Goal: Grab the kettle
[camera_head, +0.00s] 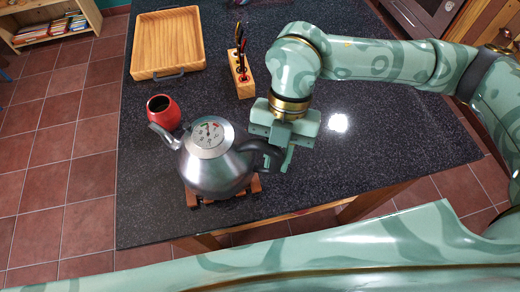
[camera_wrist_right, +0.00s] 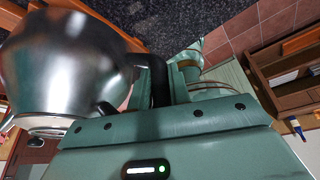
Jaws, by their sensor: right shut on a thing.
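The kettle (camera_head: 215,168) is silver, with a dial on its lid, a spout pointing left and a dark handle on its right. It is at the front of the dark countertop, over a wooden trivet (camera_head: 228,196); I cannot tell whether it touches the trivet. My right gripper (camera_head: 281,154) is shut on the kettle's handle. In the right wrist view the kettle's shiny body (camera_wrist_right: 65,62) fills the left side, and the dark handle (camera_wrist_right: 158,80) lies between the fingers. My left gripper is not in view.
A red cup (camera_head: 163,112) stands just behind the kettle's spout. A wooden utensil holder (camera_head: 243,78) and a wooden tray (camera_head: 167,44) are farther back. The dark countertop (camera_head: 400,140) is clear to the right of my right gripper.

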